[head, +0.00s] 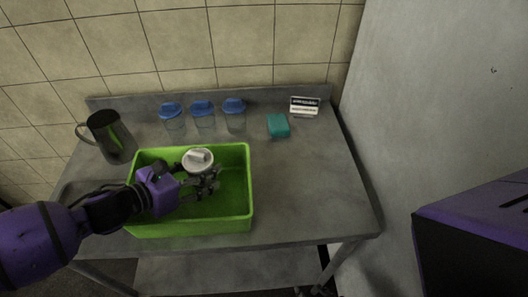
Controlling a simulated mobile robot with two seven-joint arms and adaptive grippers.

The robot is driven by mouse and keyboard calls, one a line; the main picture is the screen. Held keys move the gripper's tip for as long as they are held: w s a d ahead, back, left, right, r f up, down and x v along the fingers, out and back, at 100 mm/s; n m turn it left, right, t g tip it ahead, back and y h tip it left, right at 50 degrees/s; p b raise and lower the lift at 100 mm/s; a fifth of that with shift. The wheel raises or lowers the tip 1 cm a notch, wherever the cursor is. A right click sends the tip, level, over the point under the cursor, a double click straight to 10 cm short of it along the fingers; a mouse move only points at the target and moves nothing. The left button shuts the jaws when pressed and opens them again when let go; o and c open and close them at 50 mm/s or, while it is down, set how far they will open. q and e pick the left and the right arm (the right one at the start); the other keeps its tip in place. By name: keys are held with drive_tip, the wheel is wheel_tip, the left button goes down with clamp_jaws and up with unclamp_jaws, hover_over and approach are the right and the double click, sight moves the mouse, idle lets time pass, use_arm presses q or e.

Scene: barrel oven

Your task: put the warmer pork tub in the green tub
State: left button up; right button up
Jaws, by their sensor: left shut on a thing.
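The green tub (242,215) stands on the metal table, open at the top. My left gripper (212,183) is over the inside of the green tub, shut on a small round tub with a pale grey lid (198,157). The lid has a raised knob, and the tub looks roughly upright. The gripper hides its lower part, so I cannot tell whether it touches the floor of the green tub. No label is readable on it. My right gripper is not in view.
Three clear containers with blue lids (203,112) stand along the back of the table (310,190). A teal block (278,126) and a small black-and-white sign (304,106) are to their right. A dark metal jug (111,137) stands at left. The table's right side is clear.

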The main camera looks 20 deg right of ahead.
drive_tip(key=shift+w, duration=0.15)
use_arm(q)
drive_tip(key=o, duration=1.3)
drive_tip(key=shift+f, duration=0.1)
drive_tip(key=o, duration=0.4)
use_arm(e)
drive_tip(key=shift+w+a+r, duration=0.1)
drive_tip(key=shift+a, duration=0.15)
use_arm(q)
drive_tip(key=shift+r, duration=0.85)
drive_tip(key=v, duration=1.1)
drive_tip(key=shift+s+a+f, duration=0.15)
drive_tip(key=shift+s+a, duration=0.1)
drive_tip(key=shift+a, duration=0.2)
